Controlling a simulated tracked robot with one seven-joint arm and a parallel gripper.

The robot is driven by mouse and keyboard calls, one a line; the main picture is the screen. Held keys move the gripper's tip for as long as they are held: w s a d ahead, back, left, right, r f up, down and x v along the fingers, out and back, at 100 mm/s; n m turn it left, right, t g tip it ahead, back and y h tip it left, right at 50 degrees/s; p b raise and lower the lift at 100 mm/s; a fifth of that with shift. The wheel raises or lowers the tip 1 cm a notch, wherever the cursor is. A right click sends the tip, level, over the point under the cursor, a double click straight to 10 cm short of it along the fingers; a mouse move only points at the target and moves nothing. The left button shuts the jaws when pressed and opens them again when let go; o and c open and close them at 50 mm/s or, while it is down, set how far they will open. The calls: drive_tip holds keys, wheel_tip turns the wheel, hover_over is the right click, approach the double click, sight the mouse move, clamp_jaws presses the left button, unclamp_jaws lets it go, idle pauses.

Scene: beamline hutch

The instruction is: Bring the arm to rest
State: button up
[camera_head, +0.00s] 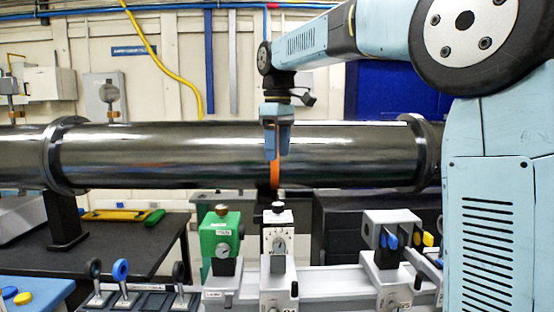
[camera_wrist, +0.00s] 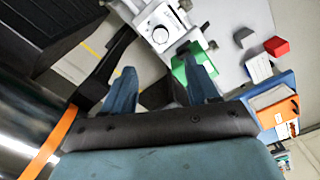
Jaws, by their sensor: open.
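My arm (camera_head: 310,45) reaches in from the right, bent over in front of the large steel pipe. My gripper (camera_head: 277,150) hangs at its end, pointing down, above the white stage and in front of the pipe in the head view. In the wrist view my gripper (camera_wrist: 160,72) shows two blue fingers spread apart with nothing between them. The white stage with a dial (camera_wrist: 160,25) and a green mount (camera_wrist: 196,76) lie beyond the fingertips, apart from them.
The steel pipe (camera_head: 200,150) with an orange band (camera_wrist: 48,148) runs close beside my gripper. Below stand a green mount (camera_head: 220,235), a white stage (camera_head: 278,238) and a grey mount (camera_head: 390,258) on a rail. Small posts (camera_head: 122,280) stand lower left.

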idle(0.3)
drive_tip(key=s+d+f+m+t, duration=0.2)
drive_tip(key=s+d+f+m, duration=0.3)
drive_tip(key=s, duration=0.8)
drive_tip(key=s+d+f+m+t, duration=0.3)
drive_tip(key=s+d+f+m, duration=0.3)
drive_tip(key=s+d+f, duration=0.4)
drive_tip(key=shift+s+d+f+m+t, duration=0.15)
drive_tip(key=shift+s+d+m+t, duration=0.15)
drive_tip(key=shift+s+d, duration=1.25)
drive_tip(key=shift+w+d, duration=0.15)
drive_tip(key=shift+w, duration=0.05)
idle(0.6)
